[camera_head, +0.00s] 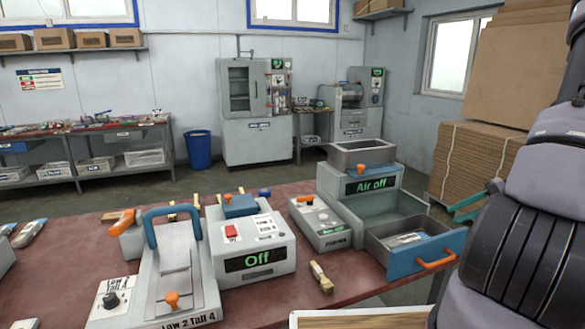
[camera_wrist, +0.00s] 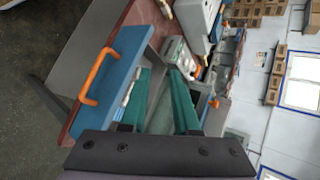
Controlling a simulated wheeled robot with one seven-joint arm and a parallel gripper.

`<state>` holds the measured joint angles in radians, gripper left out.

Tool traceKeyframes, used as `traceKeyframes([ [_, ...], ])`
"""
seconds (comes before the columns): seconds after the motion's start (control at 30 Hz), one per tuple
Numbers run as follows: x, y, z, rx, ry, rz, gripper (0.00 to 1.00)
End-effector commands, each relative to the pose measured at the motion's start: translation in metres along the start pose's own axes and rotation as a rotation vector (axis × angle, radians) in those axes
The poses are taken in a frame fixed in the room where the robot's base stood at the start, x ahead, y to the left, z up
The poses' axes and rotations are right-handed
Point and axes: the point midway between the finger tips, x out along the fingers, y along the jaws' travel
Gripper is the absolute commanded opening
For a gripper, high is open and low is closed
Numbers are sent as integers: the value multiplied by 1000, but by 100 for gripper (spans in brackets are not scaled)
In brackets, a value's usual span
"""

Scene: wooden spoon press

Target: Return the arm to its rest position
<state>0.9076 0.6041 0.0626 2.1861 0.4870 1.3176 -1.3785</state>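My arm comes in along the right edge of the head view. My gripper (camera_head: 467,204) has green fingers and sits just right of the open drawer. In the wrist view the two green fingers of my gripper (camera_wrist: 158,72) stand apart, with nothing held between them. The open drawer has a blue front (camera_head: 428,258) and an orange handle (camera_head: 437,260). In the wrist view the orange handle (camera_wrist: 98,77) lies left of the fingers, apart from them. Part of the drawer is hidden behind the fingers there.
The drawer belongs to a grey machine reading "Air off" (camera_head: 372,184) on a red table (camera_head: 75,262). Presses reading "Off" (camera_head: 257,259) and "Low 2 Tall 4" (camera_head: 180,308) stand left. Stacked cardboard (camera_head: 470,165) is behind my arm. Floor shows between table and back wall.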

Motion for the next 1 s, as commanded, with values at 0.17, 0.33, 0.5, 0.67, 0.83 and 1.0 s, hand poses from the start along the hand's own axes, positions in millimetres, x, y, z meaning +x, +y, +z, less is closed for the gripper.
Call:
traceKeyframes([
  [0.17,-2,-73,25,-65,-30,208,30],
  [0.33,-4,-132,58,-122,4,375,30],
  [0.5,-7,-183,96,-192,91,501,30],
  [0.67,-13,-223,137,-265,209,567,30],
  [0.83,-22,-256,181,-341,354,572,30],
  [1.0,-32,-274,214,-392,469,530,30],
])
